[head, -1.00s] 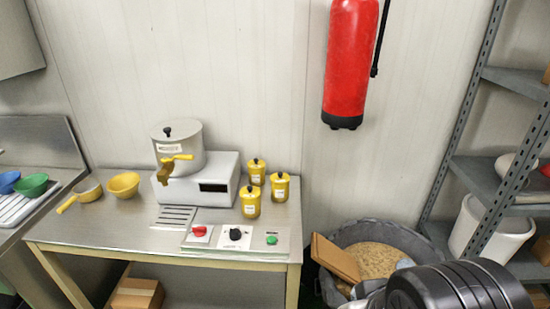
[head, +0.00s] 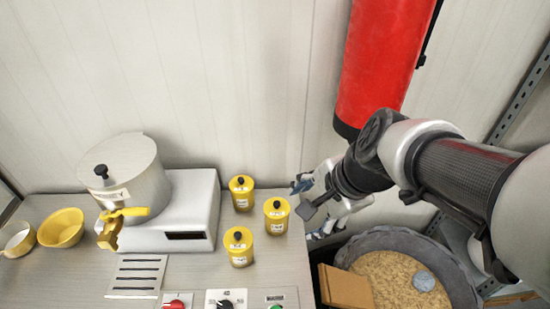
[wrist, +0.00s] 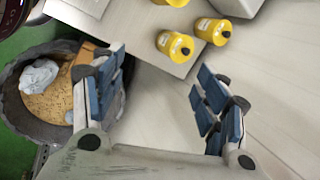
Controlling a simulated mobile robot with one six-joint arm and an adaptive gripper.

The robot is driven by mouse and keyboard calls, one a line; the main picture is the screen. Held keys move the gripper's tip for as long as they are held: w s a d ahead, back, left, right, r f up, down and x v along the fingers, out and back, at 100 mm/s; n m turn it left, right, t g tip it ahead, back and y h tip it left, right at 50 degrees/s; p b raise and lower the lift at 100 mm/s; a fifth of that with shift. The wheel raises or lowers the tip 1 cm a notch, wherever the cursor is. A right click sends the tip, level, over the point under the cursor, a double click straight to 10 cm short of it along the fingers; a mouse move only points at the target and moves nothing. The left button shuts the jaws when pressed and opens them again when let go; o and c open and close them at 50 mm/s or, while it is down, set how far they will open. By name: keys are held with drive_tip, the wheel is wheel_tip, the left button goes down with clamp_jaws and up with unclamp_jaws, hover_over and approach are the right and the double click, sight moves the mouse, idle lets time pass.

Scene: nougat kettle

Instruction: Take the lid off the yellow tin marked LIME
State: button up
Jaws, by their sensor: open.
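Three yellow tins with black-knobbed lids stand close together on the metal table: a back tin (head: 241,194), a right tin (head: 276,216) and a front tin (head: 238,247). Each bears a white label, but the lettering is too small to read, so I cannot tell which is LIME. All three lids appear seated. My gripper (head: 305,195) is open and empty, just right of the tins and apart from them. In the wrist view its blue-padded fingers (wrist: 158,95) are spread wide, with the tins beyond them at the top, one partly cut off.
A kettle (head: 140,185) with a yellow tap stands on a white base left of the tins. Control knobs (head: 227,300) line the table's front. A red extinguisher (head: 385,60) hangs on the wall behind my arm. A grey tub (head: 440,255) of grain stands right of the table.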

drive_tip(key=o, duration=0.4)
drive_tip(key=w+f+m, duration=0.1)
drive_tip(key=w+m, duration=0.2)
drive_tip(key=m, duration=0.1)
drive_tip(key=w+f+m+p, duration=0.1)
drive_tip(key=w+f+m, duration=0.1)
drive_tip(key=w+m, duration=0.2)
drive_tip(key=w+f+m+y, duration=0.1)
drive_tip(key=w+m, duration=0.2)
drive_tip(key=m, duration=0.1)
drive_tip(key=shift+w+f+m+p, duration=0.15)
drive_tip(key=shift+f+m+p, duration=0.15)
drive_tip(key=shift+f+p, duration=0.1)
drive_tip(key=b, duration=0.5)
approach(277, 203)
drive_tip(key=shift+m, duration=0.3)
drive_tip(key=x, duration=0.4)
drive_tip(key=shift+a+f, duration=0.2)
drive_tip(key=shift+f, duration=0.05)
drive_tip(key=shift+b+x, duration=1.25)
drive_tip(key=shift+x, duration=1.55)
